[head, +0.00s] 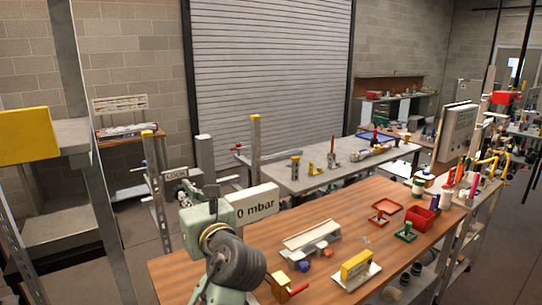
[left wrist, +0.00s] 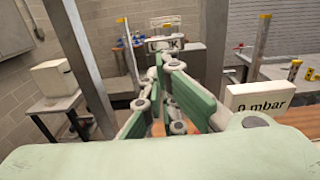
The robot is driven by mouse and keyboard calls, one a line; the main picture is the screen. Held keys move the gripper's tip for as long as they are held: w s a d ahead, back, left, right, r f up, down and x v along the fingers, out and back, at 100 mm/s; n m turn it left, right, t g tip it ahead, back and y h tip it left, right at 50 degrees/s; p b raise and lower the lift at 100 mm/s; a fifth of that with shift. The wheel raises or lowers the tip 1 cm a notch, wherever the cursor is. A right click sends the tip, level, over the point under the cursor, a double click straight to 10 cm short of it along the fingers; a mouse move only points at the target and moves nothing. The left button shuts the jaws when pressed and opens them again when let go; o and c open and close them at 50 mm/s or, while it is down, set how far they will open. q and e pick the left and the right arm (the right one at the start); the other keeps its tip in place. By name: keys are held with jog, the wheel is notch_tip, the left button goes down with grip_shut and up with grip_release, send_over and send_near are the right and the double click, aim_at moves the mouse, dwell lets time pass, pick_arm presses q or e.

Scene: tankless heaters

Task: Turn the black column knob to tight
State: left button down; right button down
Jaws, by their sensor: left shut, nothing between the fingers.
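In the head view, a white plate marked "LOCK" (head: 175,173) sits between upright metal posts (head: 205,158) behind the wooden bench. I cannot clearly pick out the black column knob; it is too small or hidden. My left gripper (head: 186,192) is just below the plate in the picture; whether it touches anything there I cannot tell. In the left wrist view, my left gripper (left wrist: 167,63) points forward with its green-padded fingers shut and empty. A light bracket (left wrist: 166,43) on the post assembly shows just beyond the fingertips. My right gripper is not in view.
A white "0 mbar" display (head: 257,204) stands close to the right of my left arm. The wooden bench (head: 330,215) carries red trays, a red bin (head: 417,217) and a yellow block (head: 355,264). A grey table (head: 300,180) stands behind. A shelf rack (head: 85,135) is at left.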

aim_at(179, 187)
pick_arm(q)
jog(key=x, duration=0.6)
jog(key=shift+w+a, duration=0.1)
jog(key=shift+a, duration=0.05)
jog(key=shift+r, duration=0.1)
jog(key=shift+f+p, duration=0.25)
jog(key=shift+p, duration=0.05)
dwell(0.6)
jog(key=shift+w+d+f+p, duration=0.1)
jog(key=shift+w+d+p, duration=0.4)
jog(key=shift+p, duration=2.7)
